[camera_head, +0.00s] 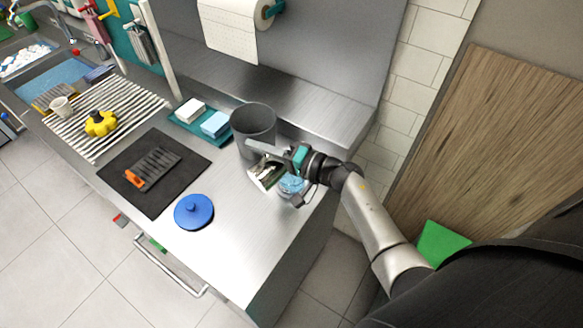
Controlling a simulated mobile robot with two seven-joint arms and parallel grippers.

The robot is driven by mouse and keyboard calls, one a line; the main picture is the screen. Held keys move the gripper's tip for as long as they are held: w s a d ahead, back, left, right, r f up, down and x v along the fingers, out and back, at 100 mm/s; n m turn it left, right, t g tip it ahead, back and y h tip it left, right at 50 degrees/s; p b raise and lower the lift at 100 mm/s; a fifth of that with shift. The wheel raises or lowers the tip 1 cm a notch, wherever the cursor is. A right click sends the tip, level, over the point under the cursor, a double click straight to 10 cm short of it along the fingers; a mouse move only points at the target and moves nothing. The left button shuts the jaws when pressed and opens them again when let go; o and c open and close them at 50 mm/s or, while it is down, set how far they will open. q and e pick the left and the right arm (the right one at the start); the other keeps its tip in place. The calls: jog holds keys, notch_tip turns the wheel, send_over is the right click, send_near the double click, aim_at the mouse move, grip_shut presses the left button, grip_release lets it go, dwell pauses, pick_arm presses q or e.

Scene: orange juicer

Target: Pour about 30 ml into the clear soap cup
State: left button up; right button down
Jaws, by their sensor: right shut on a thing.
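A tall grey container (254,120), open at the top, stands near the back right of the steel counter. My right gripper (264,149) reaches in from the right, level with the container's lower right side. Its fingers overlap the container's wall and appear shut on it, though the grip point is hard to make out. A small clear, bluish vessel (291,185) sits just below my right gripper and is partly hidden by it. It may be the clear soap cup; its contents are unclear. My left gripper is not in view.
A white, green and black item (265,176) lies close under the gripper. A blue lid (194,212) lies nearer the front edge. A black mat (120,172) holds a brush. A teal tray (183,121) carries sponges. The counter's front right is clear.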

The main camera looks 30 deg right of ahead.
jog(key=shift+w+d+r+m+p, duration=0.1)
jog(key=shift+d+r+m+p, duration=0.3)
jog(key=shift+m+p, duration=0.2)
dwell(1.4)
